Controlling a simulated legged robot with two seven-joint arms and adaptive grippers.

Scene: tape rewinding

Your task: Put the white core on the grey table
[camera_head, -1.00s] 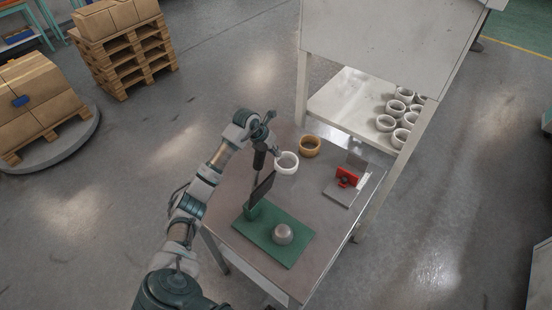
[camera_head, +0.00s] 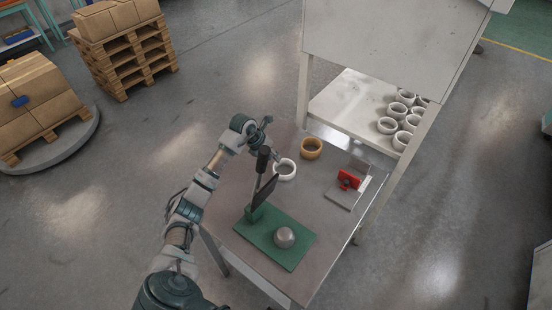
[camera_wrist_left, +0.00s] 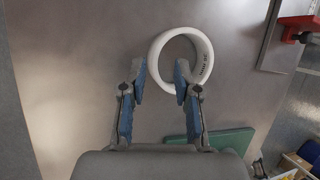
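The white core (camera_head: 285,169) is a ring at the middle of the grey table (camera_head: 312,190) and appears to rest on it. In the left wrist view the core (camera_wrist_left: 206,50) lies just ahead of my left gripper (camera_wrist_left: 161,78). Its two fingers are apart. One is by the core's left outer edge and the other overlaps its near rim; contact cannot be told. In the head view my left gripper (camera_head: 272,150) is partly hidden by a dark-handled tool (camera_head: 263,162) standing at the green board. My right gripper is not in view.
A tan ring (camera_head: 311,148) stands behind the core. A red device (camera_head: 348,180) on a grey plate is to the right. The green board (camera_head: 262,240) carries a round metal object (camera_head: 284,237). Several white rings (camera_head: 387,125) lie on a shelf behind.

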